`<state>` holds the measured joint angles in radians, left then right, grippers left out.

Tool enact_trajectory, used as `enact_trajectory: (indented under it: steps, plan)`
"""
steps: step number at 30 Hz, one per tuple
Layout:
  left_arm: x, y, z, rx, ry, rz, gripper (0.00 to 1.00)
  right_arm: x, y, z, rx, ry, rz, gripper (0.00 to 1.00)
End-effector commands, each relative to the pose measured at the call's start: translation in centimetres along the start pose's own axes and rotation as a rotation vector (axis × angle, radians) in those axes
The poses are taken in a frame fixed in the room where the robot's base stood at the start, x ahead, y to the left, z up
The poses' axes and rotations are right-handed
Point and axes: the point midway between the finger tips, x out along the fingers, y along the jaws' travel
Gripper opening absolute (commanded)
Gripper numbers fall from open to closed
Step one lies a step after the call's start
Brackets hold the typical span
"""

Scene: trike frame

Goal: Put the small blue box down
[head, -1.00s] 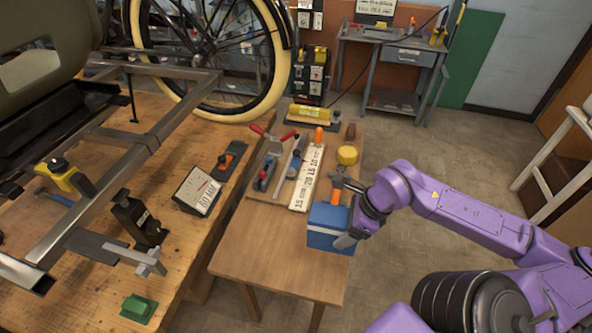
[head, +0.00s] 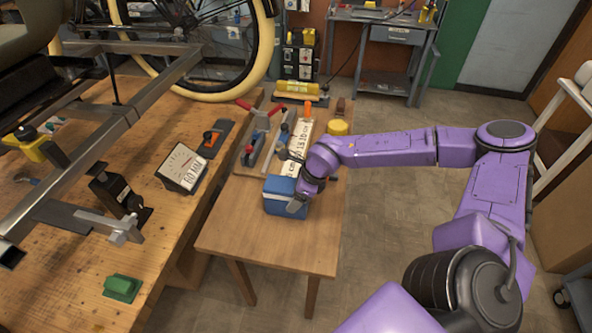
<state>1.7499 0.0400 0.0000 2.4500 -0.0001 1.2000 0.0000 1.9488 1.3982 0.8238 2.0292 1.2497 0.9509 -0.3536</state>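The small blue box (head: 279,205), with a lighter blue lid and a white line below it, is at the middle of the small wooden table (head: 262,245), upright. My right gripper (head: 296,195) comes from the right and is shut on the box; one grey finger lies against its near right side. The other finger is hidden. I cannot tell whether the box's underside touches the table top or hangs just above it. My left gripper is not in view.
Behind the box lie red-handled tools (head: 260,115), a white ruled strip (head: 298,138) and a yellow round object (head: 338,127). To the left, a workbench (head: 150,230) holds a dial gauge (head: 182,168), a green block (head: 122,287) and a metal frame. The table's front is clear.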

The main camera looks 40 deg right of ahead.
Motion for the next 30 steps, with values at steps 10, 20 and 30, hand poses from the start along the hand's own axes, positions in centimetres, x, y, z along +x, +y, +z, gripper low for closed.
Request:
enact_trajectory:
  steps: [10,20,30]
  plan:
    - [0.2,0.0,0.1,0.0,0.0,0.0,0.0,0.6,0.0,-0.2,-0.001,-0.002,-0.001,0.33]
    - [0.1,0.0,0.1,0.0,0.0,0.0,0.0,0.5,0.0,-0.2,0.0,-0.002,-0.001,0.94]
    - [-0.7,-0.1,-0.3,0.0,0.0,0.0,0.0,-4.8,-0.1,0.1,0.004,-0.01,-0.005,0.94]
